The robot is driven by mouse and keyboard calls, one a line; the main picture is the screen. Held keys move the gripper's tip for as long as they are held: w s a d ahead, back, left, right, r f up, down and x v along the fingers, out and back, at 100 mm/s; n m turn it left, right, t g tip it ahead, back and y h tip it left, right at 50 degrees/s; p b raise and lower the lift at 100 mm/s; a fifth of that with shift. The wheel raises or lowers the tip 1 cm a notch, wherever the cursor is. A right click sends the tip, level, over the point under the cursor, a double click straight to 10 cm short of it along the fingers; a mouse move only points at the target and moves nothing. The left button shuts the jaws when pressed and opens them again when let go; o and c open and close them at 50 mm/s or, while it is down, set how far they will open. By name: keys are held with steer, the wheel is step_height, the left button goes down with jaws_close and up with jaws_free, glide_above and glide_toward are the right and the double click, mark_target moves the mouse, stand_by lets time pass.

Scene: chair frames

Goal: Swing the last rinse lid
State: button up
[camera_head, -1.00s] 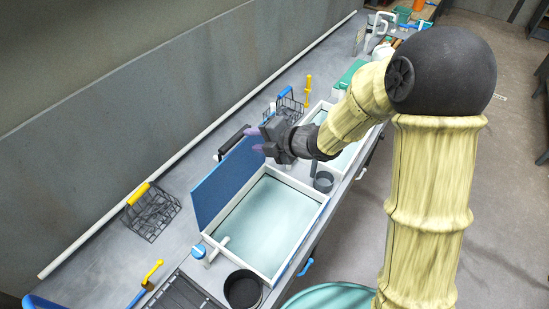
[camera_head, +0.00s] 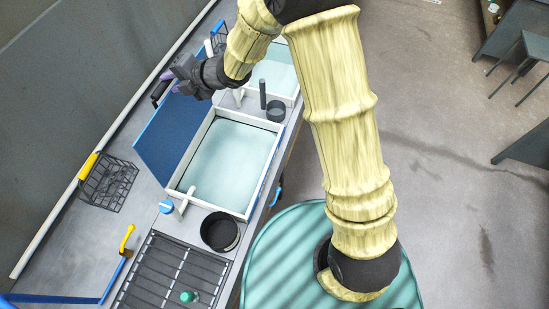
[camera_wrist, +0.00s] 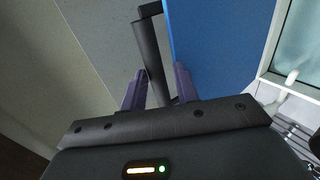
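The blue lid (camera_head: 170,132) stands raised and leaning along the left edge of the near rinse basin (camera_head: 231,162), whose pale water surface is uncovered. It also fills the upper middle of the wrist view (camera_wrist: 215,45). A black bar handle (camera_wrist: 150,55) stands off the lid's outer face. My gripper (camera_head: 170,79) is at the lid's far upper end, beside this handle. In the wrist view, the purple fingers of my gripper (camera_wrist: 159,88) are apart, with the handle's lower end between them in the picture. A gap shows beside the bar; contact cannot be told.
A second basin (camera_head: 274,70) lies beyond, partly behind my arm. A wire basket (camera_head: 108,183) with a yellow grip stands left. A black round pot (camera_head: 220,231), slatted rack (camera_head: 165,272) and blue knob (camera_head: 166,207) are near the basin's front. Floor at right is open.

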steer(key=shift+s+d+f, duration=0.25)
steer(key=shift+f, duration=0.3)
steer(key=shift+c, duration=0.4)
steer(key=shift+s+d+f+b, duration=0.25)
steer(key=shift+d+b, duration=0.25)
steer(key=shift+d, duration=0.15)
jaws_close()
steer(key=s+d+f+b, duration=0.2)
steer(key=s+d+b, duration=0.1)
steer(key=d, duration=0.4)
steer(key=shift+s+d+f+b, duration=0.15)
steer(key=shift+d+f+b, duration=0.1)
steer(key=shift+d+b, duration=0.25)
steer(key=o, duration=0.9)
jaws_free()
steer(key=shift+a+r, duration=0.1)
steer(key=shift+r, duration=0.05)
steer(key=shift+c, duration=0.2)
